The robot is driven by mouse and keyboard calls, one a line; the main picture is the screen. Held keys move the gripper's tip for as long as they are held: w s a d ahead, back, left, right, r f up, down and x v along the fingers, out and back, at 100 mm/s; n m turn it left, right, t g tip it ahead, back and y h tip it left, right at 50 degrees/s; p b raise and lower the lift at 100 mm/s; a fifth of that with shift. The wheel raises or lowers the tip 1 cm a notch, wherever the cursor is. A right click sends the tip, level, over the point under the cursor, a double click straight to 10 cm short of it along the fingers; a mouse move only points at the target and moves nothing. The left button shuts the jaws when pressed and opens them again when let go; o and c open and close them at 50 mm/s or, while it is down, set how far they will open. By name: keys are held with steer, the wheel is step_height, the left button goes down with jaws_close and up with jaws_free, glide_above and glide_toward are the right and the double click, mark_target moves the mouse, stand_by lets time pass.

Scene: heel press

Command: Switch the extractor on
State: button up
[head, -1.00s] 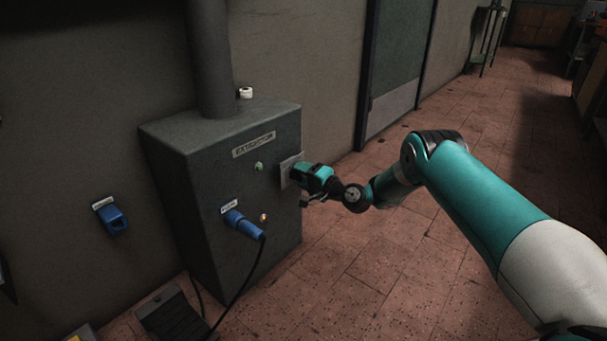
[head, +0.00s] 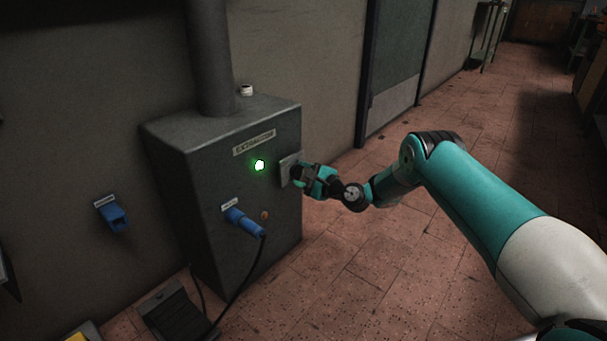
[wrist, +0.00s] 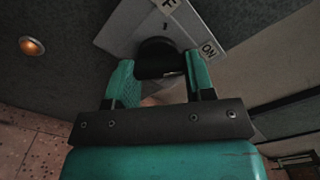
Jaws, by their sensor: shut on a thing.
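The extractor (head: 214,205) is a dark grey metal cabinet against the wall, with a duct rising from its top. Its green lamp (head: 259,165) is brightly lit. A light switch plate (head: 289,163) sits at the right of its front; in the wrist view the plate (wrist: 211,22) carries an "ON" label and part of another label. My gripper (head: 303,173) is at the plate. In the wrist view my gripper (wrist: 160,78) has its green fingers on either side of a black knob (wrist: 158,57), shut on it. The knob's far side is partly hidden.
A blue plug (head: 243,222) with a black cable is in the extractor's front, beside a small amber lamp (head: 265,215). A blue wall socket (head: 114,216) is to the left. A black pedal (head: 175,315) lies on the floor. The tiled floor at right is clear.

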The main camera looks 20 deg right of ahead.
stand_by(0.4)
steer(key=o, duration=0.9)
steer(key=shift+p+v, duration=8.7)
steer(key=shift+p, duration=1.05)
